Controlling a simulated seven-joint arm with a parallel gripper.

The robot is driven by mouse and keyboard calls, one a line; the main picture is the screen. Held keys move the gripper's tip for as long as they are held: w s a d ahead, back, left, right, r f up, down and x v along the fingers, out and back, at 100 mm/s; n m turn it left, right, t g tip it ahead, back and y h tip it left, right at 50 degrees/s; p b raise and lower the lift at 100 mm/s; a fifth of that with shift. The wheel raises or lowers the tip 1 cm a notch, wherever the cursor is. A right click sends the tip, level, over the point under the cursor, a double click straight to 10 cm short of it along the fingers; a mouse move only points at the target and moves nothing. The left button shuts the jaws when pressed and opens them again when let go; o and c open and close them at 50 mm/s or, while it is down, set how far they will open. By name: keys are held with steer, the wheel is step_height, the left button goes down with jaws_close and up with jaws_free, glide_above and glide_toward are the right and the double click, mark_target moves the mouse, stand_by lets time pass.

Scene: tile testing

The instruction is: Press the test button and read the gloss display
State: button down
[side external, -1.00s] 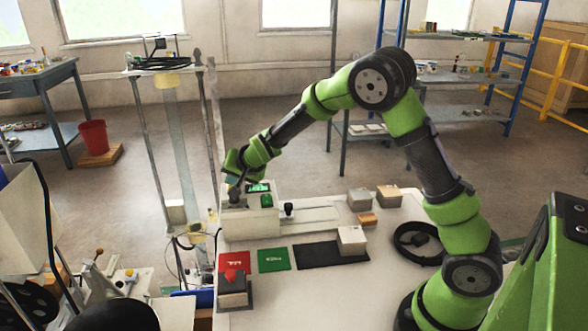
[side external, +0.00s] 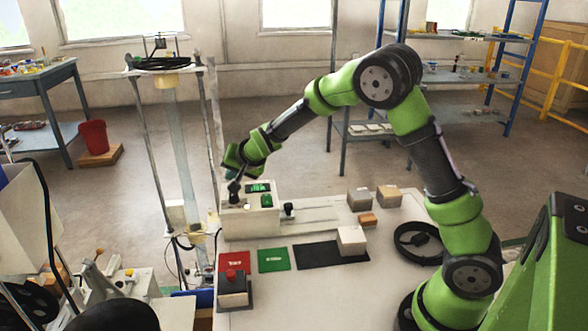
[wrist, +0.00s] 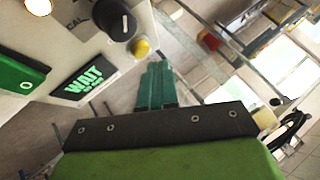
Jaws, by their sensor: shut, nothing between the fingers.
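The white tester box (side external: 262,221) stands at the back left of the white table. Its dark display (side external: 258,187) shows green letters; in the wrist view the display (wrist: 85,85) reads "WAIT". A small yellow button (wrist: 141,47) sits beside a black knob (wrist: 115,20) on the panel. A green piece with a pale round spot (wrist: 20,78) lies left of the display. I cannot tell which one is the test button. My gripper (wrist: 157,68) is shut and empty, its fingertips close to the yellow button; contact cannot be told. In the side view my gripper (side external: 234,192) is over the box's left end.
A red mat (side external: 233,261), a green mat (side external: 273,260) and a black mat (side external: 318,256) with a pale block (side external: 351,240) lie in front. Several blocks (side external: 389,196) sit right of the box.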

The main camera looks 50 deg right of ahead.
mark_target(240, 195)
steer(key=shift+r, duration=0.1)
steer(key=shift+r, duration=2.45)
steer(key=s+f, duration=0.1)
steer(key=s+f+n+g, duration=0.1)
steer(key=shift+s+a+f, duration=0.2)
steer(key=shift+s+a, duration=0.1)
steer(key=shift+s, duration=0.05)
steer(key=s, duration=0.2)
steer(key=s+a+n+g, duration=0.1)
steer(key=shift+s+r+y, duration=0.15)
steer(key=shift+s+y, duration=0.15)
steer(key=shift+y, duration=0.1)
steer(key=s+a+r+n+y, duration=0.1)
steer(key=s+r, duration=0.2)
steer(key=s, duration=0.6)
steer(key=s+a+r+n, duration=0.2)
steer(key=s+r, duration=0.1)
steer(key=s, duration=0.6)
steer(key=s+a+r+n+y, duration=0.1)
steer(key=s+a+r, duration=0.1)
steer(key=s, duration=0.7)
steer(key=shift+a+r+n+y, duration=0.3)
steer(key=shift+r+n, duration=0.1)
steer(key=shift+r, duration=0.1)
